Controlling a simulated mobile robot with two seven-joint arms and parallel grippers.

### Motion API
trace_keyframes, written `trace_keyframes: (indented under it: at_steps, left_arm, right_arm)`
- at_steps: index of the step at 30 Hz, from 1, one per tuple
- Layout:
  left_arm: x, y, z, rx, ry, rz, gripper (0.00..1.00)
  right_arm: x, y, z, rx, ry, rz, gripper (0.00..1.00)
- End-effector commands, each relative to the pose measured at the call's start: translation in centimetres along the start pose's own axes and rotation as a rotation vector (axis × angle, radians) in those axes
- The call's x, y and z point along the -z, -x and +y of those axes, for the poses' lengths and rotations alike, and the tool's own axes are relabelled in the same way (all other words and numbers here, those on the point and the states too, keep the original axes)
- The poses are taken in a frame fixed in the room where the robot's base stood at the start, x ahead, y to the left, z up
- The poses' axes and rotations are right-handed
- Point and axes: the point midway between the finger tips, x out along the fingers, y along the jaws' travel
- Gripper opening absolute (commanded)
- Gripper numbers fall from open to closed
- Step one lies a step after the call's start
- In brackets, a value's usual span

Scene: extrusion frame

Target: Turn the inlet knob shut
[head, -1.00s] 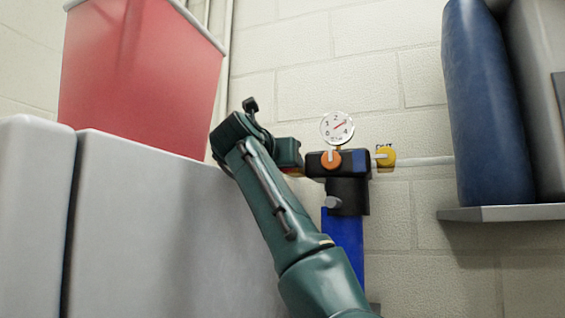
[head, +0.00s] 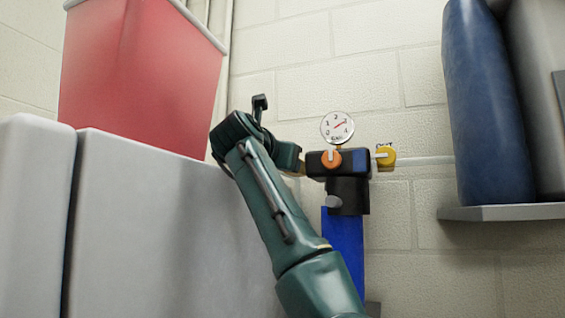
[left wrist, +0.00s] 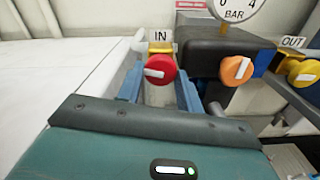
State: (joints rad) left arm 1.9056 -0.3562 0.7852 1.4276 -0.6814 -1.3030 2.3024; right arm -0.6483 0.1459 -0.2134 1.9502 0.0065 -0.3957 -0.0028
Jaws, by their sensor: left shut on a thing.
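The inlet knob (left wrist: 163,66) is red with a white bar and sits under the "IN" label in the left wrist view. Its white bar lies nearly level. My left gripper (left wrist: 157,88) has its two blue-grey fingers on either side of the knob, shut on it. In the head view my left gripper (head: 298,164) is at the left end of the black filter head (head: 348,188) and hides the red knob. A bit of yellow fitting shows beside it. My right gripper is not in view.
An orange knob (head: 331,160) is on the black head and a yellow outlet knob (head: 386,157) is at its right. A gauge (head: 337,127) stands above. A grey cabinet (head: 150,230) with a red bin (head: 140,80) is at the left. A shelf (head: 500,212) is at the right.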

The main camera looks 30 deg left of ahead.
Motion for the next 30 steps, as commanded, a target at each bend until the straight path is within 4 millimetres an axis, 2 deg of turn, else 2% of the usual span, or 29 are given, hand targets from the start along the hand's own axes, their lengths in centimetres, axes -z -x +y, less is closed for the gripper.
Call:
trace_keyframes:
  at_steps: [30]
  left_arm:
    - [-0.10, -0.01, 0.24, -0.002, -0.962, 0.000, 0.13]
  right_arm:
    - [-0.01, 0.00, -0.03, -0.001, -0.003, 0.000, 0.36]
